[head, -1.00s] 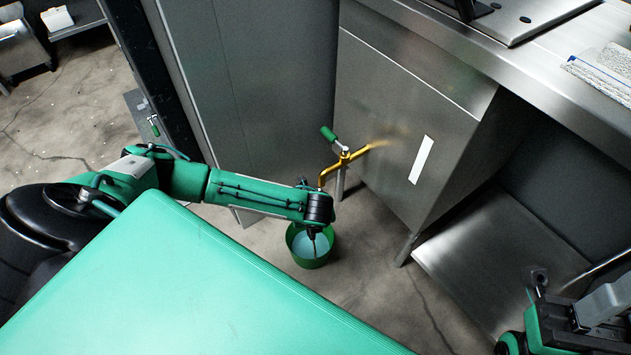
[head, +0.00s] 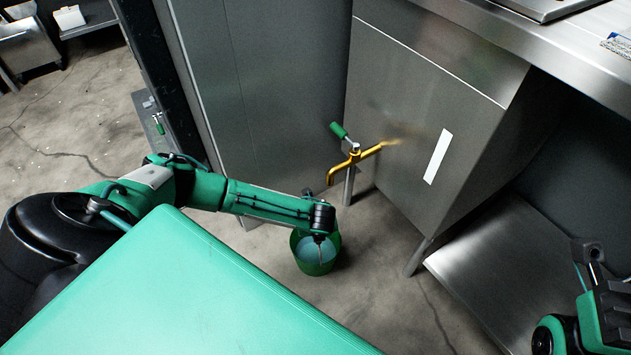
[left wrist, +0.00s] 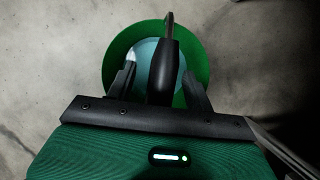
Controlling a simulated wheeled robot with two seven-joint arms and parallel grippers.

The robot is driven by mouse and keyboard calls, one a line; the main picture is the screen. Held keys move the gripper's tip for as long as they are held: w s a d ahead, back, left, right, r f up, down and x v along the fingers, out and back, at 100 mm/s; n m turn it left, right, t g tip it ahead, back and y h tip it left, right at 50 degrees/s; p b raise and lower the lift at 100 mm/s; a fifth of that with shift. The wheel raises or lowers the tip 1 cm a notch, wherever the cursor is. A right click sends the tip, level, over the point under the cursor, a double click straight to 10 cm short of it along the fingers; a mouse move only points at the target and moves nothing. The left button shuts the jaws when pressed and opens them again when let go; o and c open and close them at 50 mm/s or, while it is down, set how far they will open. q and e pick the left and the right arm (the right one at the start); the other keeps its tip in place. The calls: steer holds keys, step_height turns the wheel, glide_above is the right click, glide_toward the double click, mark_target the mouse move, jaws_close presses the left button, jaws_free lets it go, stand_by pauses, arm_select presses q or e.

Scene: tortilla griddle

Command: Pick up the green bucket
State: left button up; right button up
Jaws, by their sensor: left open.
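The green bucket (head: 315,262) stands upright on the concrete floor below the brass tap (head: 354,163) and holds something light blue. It also shows in the left wrist view (left wrist: 120,47), with part of its rim and inside hidden by the gripper. My left gripper (left wrist: 162,75) is open, its two dark fingers apart over the bucket. A dark upright part, perhaps the bucket's handle, shows between the fingers. In the head view the left wrist covers part of the bucket's top. My right arm shows at the lower right edge, but its fingertips are not clear.
A steel cabinet (head: 400,130) with a white strip stands behind and right of the bucket. A low steel shelf (head: 500,275) lies to the right. A grey panel (head: 255,100) rises behind. Bare floor (head: 375,300) is clear right of the bucket.

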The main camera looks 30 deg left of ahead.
arm_select(q)
steer(key=shift+f, duration=0.2)
steer(key=shift+c, duration=0.4)
jaws_close()
stand_by(0.9)
steer(key=shift+w, duration=0.1)
